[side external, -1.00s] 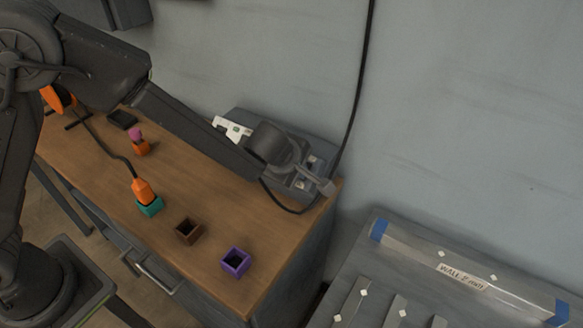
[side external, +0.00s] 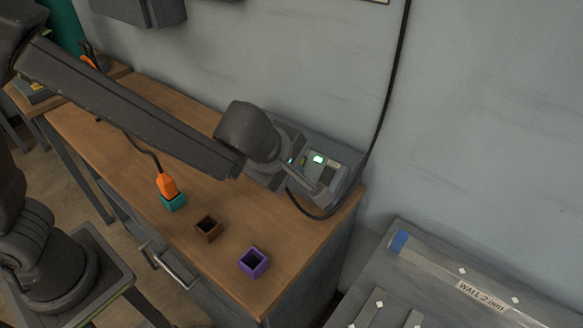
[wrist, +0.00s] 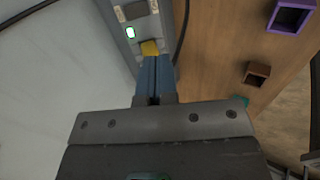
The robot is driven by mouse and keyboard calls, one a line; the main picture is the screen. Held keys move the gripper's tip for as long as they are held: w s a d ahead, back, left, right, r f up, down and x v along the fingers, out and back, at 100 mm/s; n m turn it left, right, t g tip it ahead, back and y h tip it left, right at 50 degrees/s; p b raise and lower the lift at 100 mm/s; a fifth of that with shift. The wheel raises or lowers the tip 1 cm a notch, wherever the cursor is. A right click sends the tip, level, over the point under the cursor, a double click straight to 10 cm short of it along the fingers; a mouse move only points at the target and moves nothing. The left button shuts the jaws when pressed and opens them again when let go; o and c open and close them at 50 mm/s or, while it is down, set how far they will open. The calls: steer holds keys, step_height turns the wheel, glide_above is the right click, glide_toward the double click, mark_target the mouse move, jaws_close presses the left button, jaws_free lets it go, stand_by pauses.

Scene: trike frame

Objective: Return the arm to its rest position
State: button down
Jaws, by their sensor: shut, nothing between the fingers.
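My arm reaches across the workbench in the side view. My gripper (side external: 322,190) is at its far end, in front of a grey device with a lit green display (side external: 318,159). In the wrist view my gripper's blue-grey fingers (wrist: 155,75) are together with nothing seen between them. The fingertips appear close to a yellow part (wrist: 150,47) on the device, just below its lit display (wrist: 130,32). I cannot tell whether they touch it.
A teal socket (side external: 175,203) with an orange plug (side external: 167,185), a brown socket (side external: 208,229) and a purple socket (side external: 253,263) stand on the wooden bench (side external: 205,270). A black cable (side external: 389,100) hangs beside the device. A grey panel (side external: 440,275) is at lower right.

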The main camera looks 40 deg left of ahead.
steer(key=s+a+r+m+t+h, duration=0.25)
steer(key=r+m+h, duration=0.35)
steer(key=r+m, duration=0.7)
steer(key=s+a+f+m+g+y, duration=0.1)
steer(key=s+a+f+m+y, duration=0.1)
steer(key=s+a, duration=0.5)
steer(key=s+a+f+m+g+y, duration=0.1)
steer(key=s+a+m+g+y, duration=0.1)
steer(key=s+a, duration=0.5)
steer(key=shift+s+a+f+m+y, duration=0.3)
steer(key=shift+a+m+y, duration=0.25)
steer(key=shift+y, duration=0.45)
steer(key=shift+w+g, duration=0.1)
steer(key=shift+g, duration=0.15)
